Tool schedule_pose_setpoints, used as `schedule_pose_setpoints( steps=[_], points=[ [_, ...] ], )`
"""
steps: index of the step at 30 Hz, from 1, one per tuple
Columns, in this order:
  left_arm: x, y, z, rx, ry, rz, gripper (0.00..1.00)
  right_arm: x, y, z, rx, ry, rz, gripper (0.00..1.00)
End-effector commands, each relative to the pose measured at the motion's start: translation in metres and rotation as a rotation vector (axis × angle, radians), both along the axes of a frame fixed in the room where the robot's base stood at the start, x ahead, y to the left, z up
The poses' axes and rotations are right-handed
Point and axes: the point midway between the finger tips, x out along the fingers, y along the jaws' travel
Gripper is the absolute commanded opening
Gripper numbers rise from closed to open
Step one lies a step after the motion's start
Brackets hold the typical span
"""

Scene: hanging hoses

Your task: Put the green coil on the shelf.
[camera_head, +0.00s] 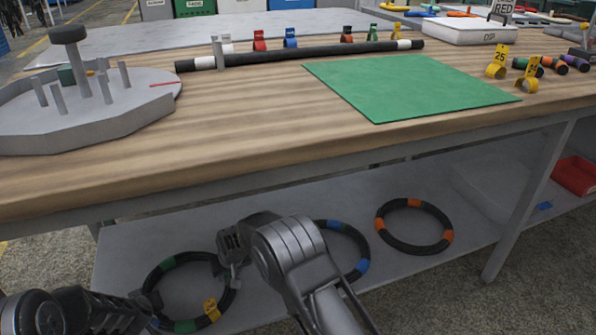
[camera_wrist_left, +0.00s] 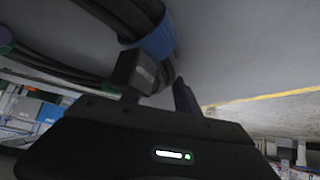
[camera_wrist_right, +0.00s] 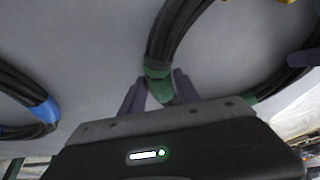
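The green coil (camera_head: 160,270), a black hose ring with green bands and a yellow tag (camera_head: 211,309), appears to lie flat at the left of the grey lower shelf (camera_head: 290,216). My right gripper (camera_head: 231,270) is at its right side. In the right wrist view a green band (camera_wrist_right: 158,85) sits between my right fingertips (camera_wrist_right: 159,90). My left gripper (camera_head: 150,300) is at the coil's left side. In the left wrist view a hose with a blue band (camera_wrist_left: 153,40) passes at my left fingers (camera_wrist_left: 162,85). Whether either pair presses on the hose is unclear.
A blue-banded coil (camera_head: 359,246), partly behind my right arm, and an orange-banded coil (camera_head: 413,247) lie farther right on the shelf. The wooden tabletop (camera_head: 250,130) overhangs it. A grey table leg (camera_head: 530,205) stands at right, with a red bin (camera_head: 575,176) beyond.

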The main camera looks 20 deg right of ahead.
Motion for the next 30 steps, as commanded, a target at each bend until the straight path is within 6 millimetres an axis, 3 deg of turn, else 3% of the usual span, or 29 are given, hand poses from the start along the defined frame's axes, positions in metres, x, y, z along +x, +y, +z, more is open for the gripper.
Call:
schedule_pose_setpoints(
  steps=[5,20,30],
  points=[
    [0.0,-0.001,0.0,-0.001,0.0,-0.001,0.54,0.0,0.0,0.0,0.001,0.0,0.0,0.54],
    [-0.001,-0.001,0.002,-0.002,0.0,-0.002,0.54,0.0,0.001,0.001,0.001,0.0,0.0,0.54],
    [-0.03,-0.003,0.032,-0.002,-0.001,-0.002,0.54,0.0,0.001,0.001,0.001,0.0,0.0,0.54]
  ],
)
